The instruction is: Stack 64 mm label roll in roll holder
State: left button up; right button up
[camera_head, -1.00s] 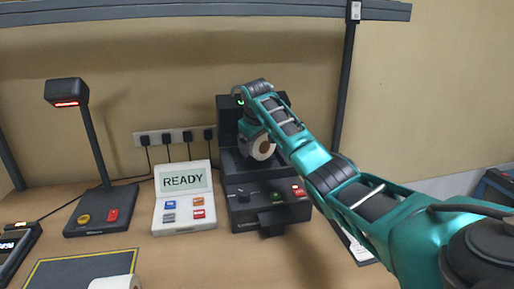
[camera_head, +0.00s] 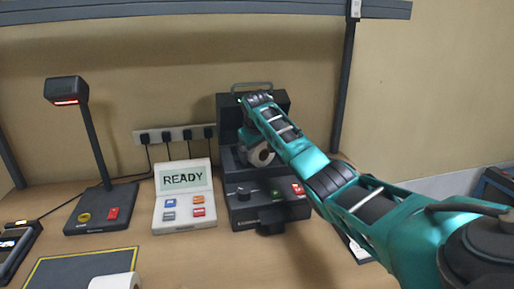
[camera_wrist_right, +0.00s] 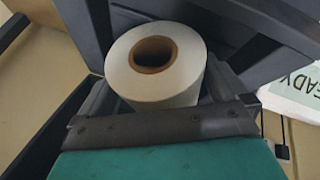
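A white label roll (camera_head: 262,155) with a brown core is at the front opening of the black label printer (camera_head: 226,108), whose lid is raised. In the right wrist view the roll (camera_wrist_right: 190,82) shows its core end toward the camera, with grey finger parts on both sides of it. My right gripper (camera_head: 252,150) is shut on this roll, low in the printer's opening. The roll holder is hidden behind the roll and gripper, so I cannot tell whether the roll touches it. A second white roll (camera_head: 114,282) lies on the dark mat at the bottom left. My left gripper is not in view.
A READY display unit (camera_head: 184,215) stands left of the printer. A scanner lamp (camera_head: 66,92) on a post stands farther left. A dark yellow-edged mat (camera_head: 75,268) lies in front. A socket strip (camera_head: 175,135) is on the wall. Bare table lies before the printer.

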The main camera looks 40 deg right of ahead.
jog(key=shift+r, duration=0.55)
jog(key=v, duration=1.2)
jog(key=shift+s+f, duration=0.1)
jog(key=shift+f, duration=0.05)
